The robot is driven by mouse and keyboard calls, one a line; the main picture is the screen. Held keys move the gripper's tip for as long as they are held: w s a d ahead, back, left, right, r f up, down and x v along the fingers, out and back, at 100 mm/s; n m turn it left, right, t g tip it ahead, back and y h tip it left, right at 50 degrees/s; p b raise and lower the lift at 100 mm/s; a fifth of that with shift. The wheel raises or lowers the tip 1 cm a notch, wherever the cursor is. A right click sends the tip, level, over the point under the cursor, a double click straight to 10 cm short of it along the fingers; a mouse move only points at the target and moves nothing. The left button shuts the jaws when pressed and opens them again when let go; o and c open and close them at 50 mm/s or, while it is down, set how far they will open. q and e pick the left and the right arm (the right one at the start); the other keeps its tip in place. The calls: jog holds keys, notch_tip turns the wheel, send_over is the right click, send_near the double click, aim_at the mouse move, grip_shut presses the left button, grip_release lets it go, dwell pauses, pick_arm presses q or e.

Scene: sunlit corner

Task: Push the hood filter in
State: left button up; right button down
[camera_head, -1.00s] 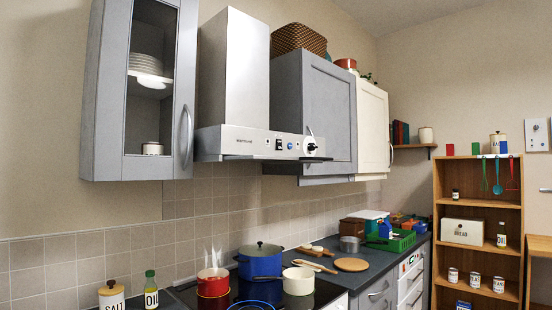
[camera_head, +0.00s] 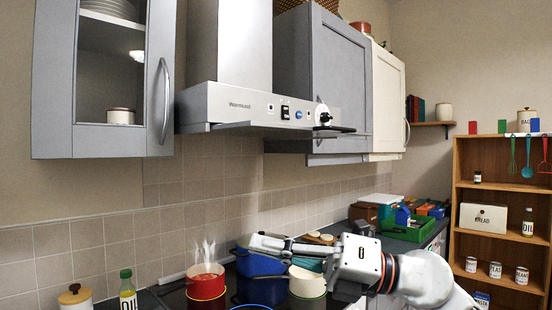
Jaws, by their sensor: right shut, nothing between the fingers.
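The range hood (camera_head: 260,107) hangs on the wall, with a row of controls on its front band. A thin grey panel (camera_head: 232,126), seemingly the hood filter, shows along its lower edge. A dark flat end (camera_head: 336,130) juts out at the right below the white knob; I cannot tell how far the filter sticks out. My right gripper (camera_head: 258,243) is shut and empty, pointing left. It appears in front of the blue pot, well below the hood and apart from it. My left gripper is not in view.
Below the hood, a steaming red pot (camera_head: 206,282), a blue pot (camera_head: 243,288) and a cream pot (camera_head: 306,282) stand on the hob. Cabinets flank the hood, a glass-door one (camera_head: 53,85) at left.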

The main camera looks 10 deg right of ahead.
notch_tip(320, 180, up, 8)
jog(key=w+d+n+t+h, duration=0.1)
jog(key=d+n+t+h, duration=0.1)
jog(key=d+n+h, duration=0.15)
jog(key=m+t+h, duration=0.2)
jog(key=t+h, duration=0.3)
jog(key=t, duration=0.2)
send_near(267, 126)
jog(key=shift+n, duration=0.25)
jog(key=p+x, duration=0.1)
jog(key=x, duration=0.4)
jog(key=shift+w+a+p, duration=0.15)
jog(key=shift+a+p, duration=0.25)
jog(key=shift+a, duration=0.05)
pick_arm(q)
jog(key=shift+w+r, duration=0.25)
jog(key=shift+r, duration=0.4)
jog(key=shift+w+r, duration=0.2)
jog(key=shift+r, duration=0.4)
pick_arm(e)
jog(key=shift+w+a+f, duration=0.1)
jog(key=shift+w+a, duration=0.2)
jog(key=shift+w, duration=0.15)
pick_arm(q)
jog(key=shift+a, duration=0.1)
pick_arm(e)
jog(key=shift+w, duration=0.15)
